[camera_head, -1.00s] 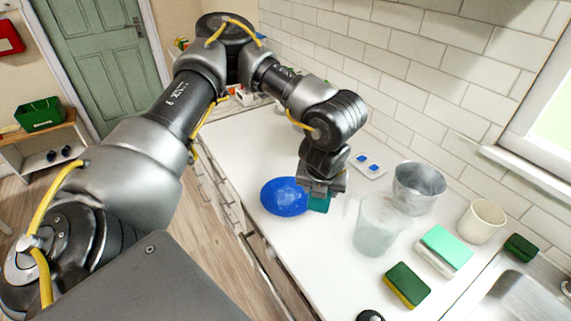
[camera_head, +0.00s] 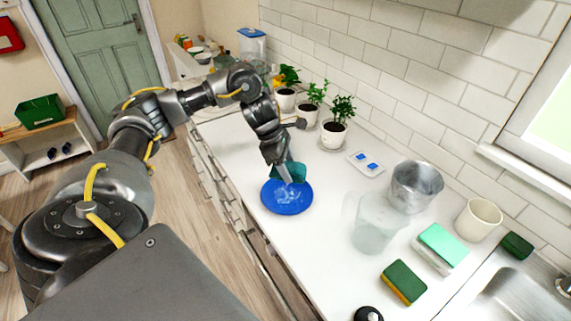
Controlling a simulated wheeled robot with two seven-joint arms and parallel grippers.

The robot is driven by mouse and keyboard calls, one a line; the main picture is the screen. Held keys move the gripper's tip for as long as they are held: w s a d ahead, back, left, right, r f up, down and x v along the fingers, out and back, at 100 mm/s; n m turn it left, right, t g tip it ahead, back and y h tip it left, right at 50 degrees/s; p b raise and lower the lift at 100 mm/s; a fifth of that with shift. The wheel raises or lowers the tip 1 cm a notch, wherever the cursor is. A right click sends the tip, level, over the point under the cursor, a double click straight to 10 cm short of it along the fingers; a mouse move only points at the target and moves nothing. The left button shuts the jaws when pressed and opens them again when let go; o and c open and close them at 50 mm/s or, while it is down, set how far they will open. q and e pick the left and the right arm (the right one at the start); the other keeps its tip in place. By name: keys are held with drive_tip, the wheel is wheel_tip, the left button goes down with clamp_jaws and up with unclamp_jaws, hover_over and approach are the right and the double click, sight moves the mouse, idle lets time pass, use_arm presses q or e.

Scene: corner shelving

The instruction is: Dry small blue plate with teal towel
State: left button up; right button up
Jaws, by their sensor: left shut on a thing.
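The small blue plate (camera_head: 285,206) lies on the white counter near its front edge, with pale wet-looking marks on its upper face. My left gripper (camera_head: 288,180) is above the far part of the plate, pointing down, shut on the teal towel (camera_head: 293,171). The towel hangs at the fingers, over the plate's far edge; I cannot tell whether it touches the plate. The fingertips are small and partly hidden by the towel. My right gripper is not in view.
A clear pitcher (camera_head: 374,226), a metal cup (camera_head: 416,186) and a cream mug (camera_head: 478,219) stand to the right. Sponges (camera_head: 404,282) lie near the sink (camera_head: 515,298). Several potted plants (camera_head: 334,132) line the wall behind my left arm.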

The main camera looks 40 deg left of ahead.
use_arm(q)
drive_tip(key=shift+a+m, duration=0.4)
drive_tip(key=shift+m, duration=0.1)
drive_tip(key=shift+f, duration=0.1)
drive_tip(key=b, duration=0.8)
approach(295, 194)
drive_tip(key=f, duration=0.1)
drive_tip(key=d+f, duration=0.1)
drive_tip(key=f, duration=0.2)
drive_tip(key=shift+s+d+f, duration=0.15)
drive_tip(key=shift+s+d, duration=0.1)
drive_tip(key=shift+d, duration=0.05)
drive_tip(key=shift+f+b, duration=0.4)
drive_tip(key=shift+f, duration=0.2)
drive_tip(key=shift+w+d+r, duration=0.1)
drive_tip(key=shift+w+d, duration=0.05)
drive_tip(key=shift+w, duration=0.3)
drive_tip(key=shift+w+d, duration=0.1)
drive_tip(key=shift+w, duration=0.3)
